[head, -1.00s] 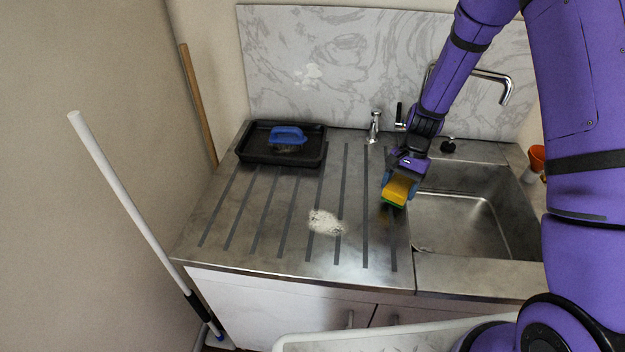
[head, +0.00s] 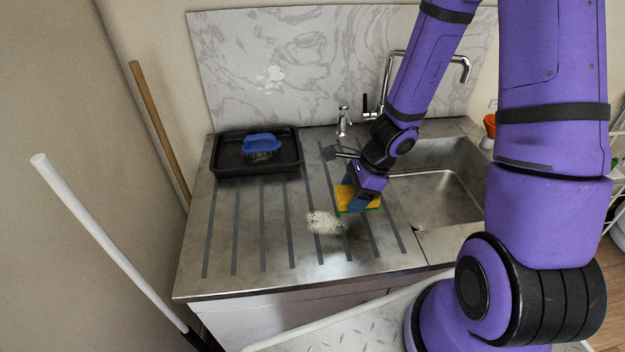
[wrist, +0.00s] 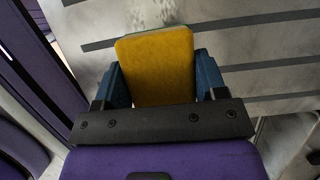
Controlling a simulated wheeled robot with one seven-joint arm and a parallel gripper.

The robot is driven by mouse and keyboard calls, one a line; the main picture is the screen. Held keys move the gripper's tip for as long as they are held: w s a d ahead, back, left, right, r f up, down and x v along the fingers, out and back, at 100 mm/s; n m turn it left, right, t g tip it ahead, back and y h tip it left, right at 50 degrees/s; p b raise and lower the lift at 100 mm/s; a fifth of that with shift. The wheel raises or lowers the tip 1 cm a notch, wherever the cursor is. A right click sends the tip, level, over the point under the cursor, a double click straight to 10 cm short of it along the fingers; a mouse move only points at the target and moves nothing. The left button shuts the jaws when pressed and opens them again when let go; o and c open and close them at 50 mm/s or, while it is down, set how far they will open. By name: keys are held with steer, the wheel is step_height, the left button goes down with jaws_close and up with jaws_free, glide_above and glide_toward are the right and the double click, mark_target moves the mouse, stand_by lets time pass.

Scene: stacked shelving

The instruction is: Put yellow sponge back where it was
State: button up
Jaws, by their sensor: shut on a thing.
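My gripper (head: 358,196) is shut on the yellow sponge (head: 346,193), which has a green layer along its lower edge. The gripper holds the sponge over the grooved steel drainboard (head: 225,235), just right of a whitish foamy patch (head: 324,222). I cannot tell whether the sponge touches the surface. In the wrist view the sponge (wrist: 157,66) sits between the two blue fingers, with its yellow face toward the camera and a thin green edge at the top.
A black tray (head: 225,169) holding a blue-handled brush (head: 262,147) stands at the back left of the drainboard. The sink basin (head: 437,200) is on the right, with taps behind. White and wooden poles lean at left.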

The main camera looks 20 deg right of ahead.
glide_above(309, 183)
steer(key=d, duration=0.2)
steer(key=shift+s+a+f, duration=0.2)
steer(key=shift+s+f, duration=0.1)
steer(key=shift+f, duration=0.45)
steer(key=shift+w+f, duration=0.2)
steer(key=shift+w, duration=0.05)
steer(key=shift+f, duration=1.55)
steer(key=shift+f, duration=0.1)
steer(key=o, duration=1)
